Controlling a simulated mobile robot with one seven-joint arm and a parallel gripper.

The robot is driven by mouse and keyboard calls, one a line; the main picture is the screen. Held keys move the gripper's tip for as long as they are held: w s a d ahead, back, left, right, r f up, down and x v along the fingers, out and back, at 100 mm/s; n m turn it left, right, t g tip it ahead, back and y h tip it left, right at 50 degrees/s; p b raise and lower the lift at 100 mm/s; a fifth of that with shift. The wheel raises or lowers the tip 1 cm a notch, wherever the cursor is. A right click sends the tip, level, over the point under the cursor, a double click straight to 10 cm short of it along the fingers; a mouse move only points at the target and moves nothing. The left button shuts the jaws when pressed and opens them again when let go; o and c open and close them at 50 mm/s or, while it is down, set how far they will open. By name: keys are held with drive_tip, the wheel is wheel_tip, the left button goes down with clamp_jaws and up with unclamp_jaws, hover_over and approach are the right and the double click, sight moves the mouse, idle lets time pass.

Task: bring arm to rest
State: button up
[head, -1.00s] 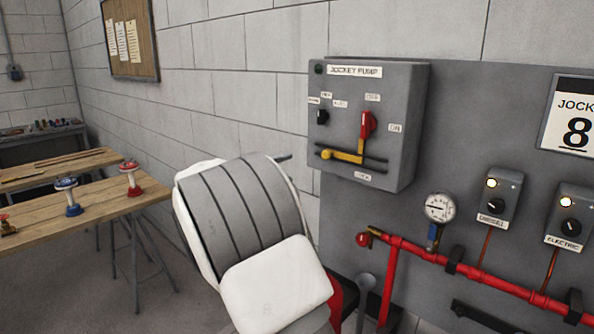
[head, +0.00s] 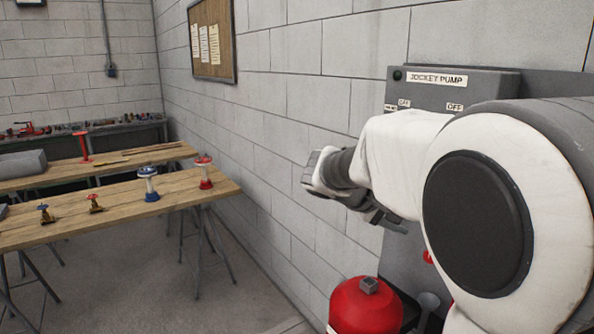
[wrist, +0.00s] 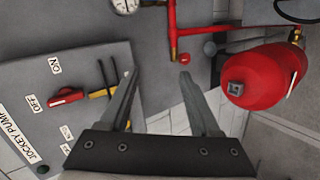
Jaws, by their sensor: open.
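My gripper (wrist: 158,75) is open and empty in the wrist view, its two fingers apart with nothing between them. My white arm (head: 400,150) fills the right of the head view, bent across the front of the jockey pump panel (head: 428,92) and hiding most of it. In the wrist view the same grey panel (wrist: 85,130) lies to the left, tilted. Its red handle (wrist: 66,97) points toward the OFF label.
A red tank (head: 366,305) stands below my arm and shows at right in the wrist view (wrist: 265,72). Red pipe (wrist: 172,35) and a gauge (wrist: 125,5) are near the fingers. A wooden bench (head: 115,212) with several valves stands left, with open floor before it.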

drive_tip(key=s+a+f+m+y, duration=0.1)
drive_tip(key=s+a+f+y, duration=0.1)
drive_tip(key=s, duration=0.6)
drive_tip(key=s+a+f+m+y, duration=0.1)
drive_tip(key=s+a+f+y, duration=0.1)
drive_tip(key=s+y, duration=0.3)
drive_tip(key=s+a+f+m+y, duration=0.1)
drive_tip(key=s+a+f+y, duration=0.1)
drive_tip(key=s, duration=1.1)
drive_tip(key=shift+s+a+m+t+y, duration=0.2)
drive_tip(key=shift+a+m+t+y, duration=0.15)
drive_tip(key=shift+a+y, duration=0.65)
drive_tip(key=shift+a, duration=0.2)
